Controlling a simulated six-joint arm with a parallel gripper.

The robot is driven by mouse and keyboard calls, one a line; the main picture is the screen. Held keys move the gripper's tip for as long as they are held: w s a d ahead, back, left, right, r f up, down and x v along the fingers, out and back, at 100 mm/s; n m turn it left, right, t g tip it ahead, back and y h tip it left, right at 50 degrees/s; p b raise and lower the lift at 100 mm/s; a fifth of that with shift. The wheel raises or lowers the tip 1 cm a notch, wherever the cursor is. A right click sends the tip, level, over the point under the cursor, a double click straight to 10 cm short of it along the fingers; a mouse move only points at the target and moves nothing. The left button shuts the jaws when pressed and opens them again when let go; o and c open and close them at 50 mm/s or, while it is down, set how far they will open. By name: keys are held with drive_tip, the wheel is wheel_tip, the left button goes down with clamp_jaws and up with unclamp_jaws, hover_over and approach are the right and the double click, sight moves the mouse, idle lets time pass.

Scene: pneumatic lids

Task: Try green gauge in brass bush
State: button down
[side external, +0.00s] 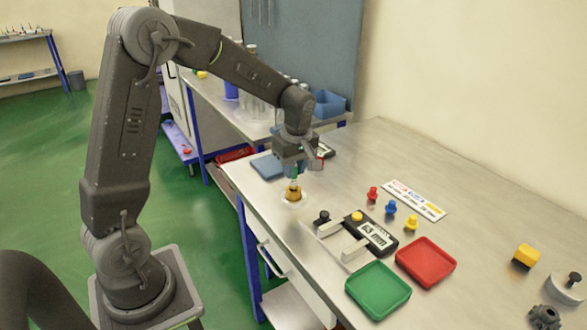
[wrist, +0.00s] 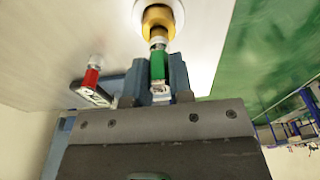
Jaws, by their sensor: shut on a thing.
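My gripper (wrist: 158,75) is shut on the green gauge (wrist: 157,64), with a jaw on each side of its green handle. The gauge's silver end points at the brass bush (wrist: 157,18), which also shows in the side view (side external: 293,192). The bush stands on a round white base (side external: 292,203) on the table. My gripper is right above the bush in the side view, and a little green shows between the jaws (side external: 295,173). The silver end meets or overlaps the bush's mouth in the wrist view; I cannot tell whether it is inside.
A red-handled piece (wrist: 91,78) stands near the gripper by a dark display. A caliper-like gauge reading 63 mm (side external: 376,235), a green tray (side external: 378,290), a red tray (side external: 426,262) and small red, blue and yellow knobbed pieces (side external: 390,208) lie to the right.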

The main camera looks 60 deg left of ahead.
drive_tip(key=shift+r, duration=0.1)
drive_tip(key=shift+r, duration=2.45)
